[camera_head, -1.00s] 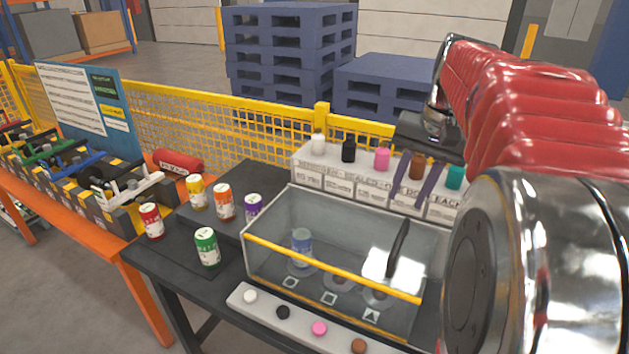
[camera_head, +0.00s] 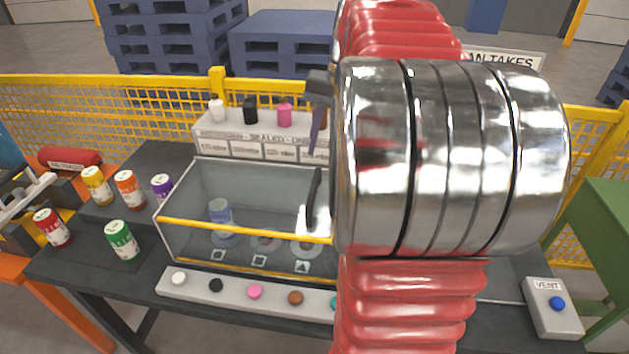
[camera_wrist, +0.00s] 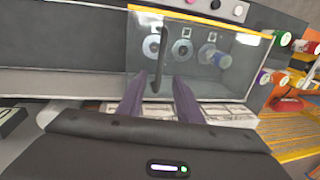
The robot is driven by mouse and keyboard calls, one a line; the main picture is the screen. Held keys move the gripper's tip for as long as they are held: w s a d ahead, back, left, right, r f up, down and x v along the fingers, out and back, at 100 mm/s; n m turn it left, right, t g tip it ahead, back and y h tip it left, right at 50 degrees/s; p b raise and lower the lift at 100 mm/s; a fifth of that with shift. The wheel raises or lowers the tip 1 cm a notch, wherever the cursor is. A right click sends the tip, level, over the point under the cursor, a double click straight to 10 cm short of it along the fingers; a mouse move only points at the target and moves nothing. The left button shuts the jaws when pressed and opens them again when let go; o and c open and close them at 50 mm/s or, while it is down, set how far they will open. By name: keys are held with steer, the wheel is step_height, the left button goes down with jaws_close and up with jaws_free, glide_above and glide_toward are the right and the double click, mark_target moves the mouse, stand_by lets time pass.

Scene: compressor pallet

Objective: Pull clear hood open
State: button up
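The clear hood (camera_head: 180,205) is a see-through box with a yellow front edge on the dark bench. It looks closed, and my arm covers its right part. Its dark upright handle (camera_head: 313,200) shows just left of my arm. A blue can (camera_head: 221,215) stands inside. My gripper (camera_wrist: 160,76) has two purple fingers spread apart with nothing held. In the wrist view the handle (camera_wrist: 163,50) appears between and beyond the fingertips; I cannot tell how far. In the head view only a purple finger (camera_head: 317,125) shows, behind the hood's top; the rest is hidden by my arm.
A rack with sealed bottles (camera_head: 250,128) stands behind the hood. A strip of coloured buttons (camera_head: 255,292) lies in front. Several cans, such as the green can (camera_head: 123,241), stand left. A vent box (camera_head: 552,308) is at right, and a yellow fence (camera_head: 110,100) runs behind.

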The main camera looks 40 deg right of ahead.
mark_target(315, 187)
steer(key=f, duration=0.3)
steer(key=w+a+f, duration=0.1)
steer(key=f, duration=0.6)
steer(key=shift+w+a+f, duration=0.15)
steer(key=shift+w, duration=0.15)
jaws_close()
steer(key=shift+a, duration=0.15)
steer(key=shift+s, duration=0.1)
